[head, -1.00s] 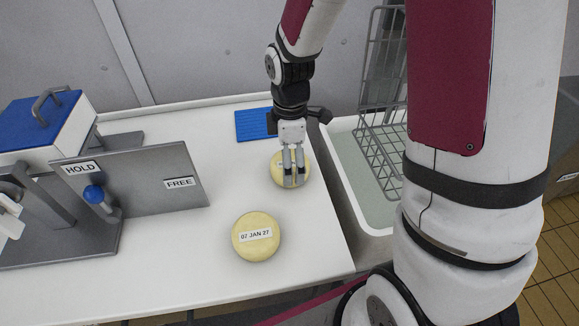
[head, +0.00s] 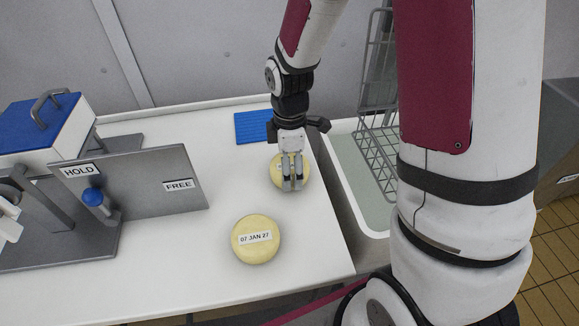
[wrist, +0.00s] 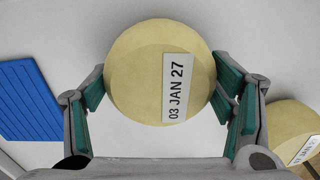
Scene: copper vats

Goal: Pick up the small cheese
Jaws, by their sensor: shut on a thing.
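A round pale-yellow cheese (head: 276,173) is near the right side of the white table (head: 180,270). My gripper (head: 292,184) comes down over it from above and is shut on it. In the wrist view this cheese (wrist: 138,75) sits between the two green-padded fingers, with a label reading 03 JAN 27. I cannot tell whether it is off the table. A second round cheese (head: 256,252), labelled 07 JAN 27, lies nearer the front and looks larger. Part of it shows at the lower right of the wrist view (wrist: 282,122).
A blue ribbed mat (head: 252,126) lies behind the gripper. A grey stand with a HOLD/FREE panel (head: 140,190) and blue knob (head: 93,196) is at left, beside a blue-topped box (head: 40,120). A sink-like basin (head: 362,185) with a wire rack (head: 385,150) borders the table's right.

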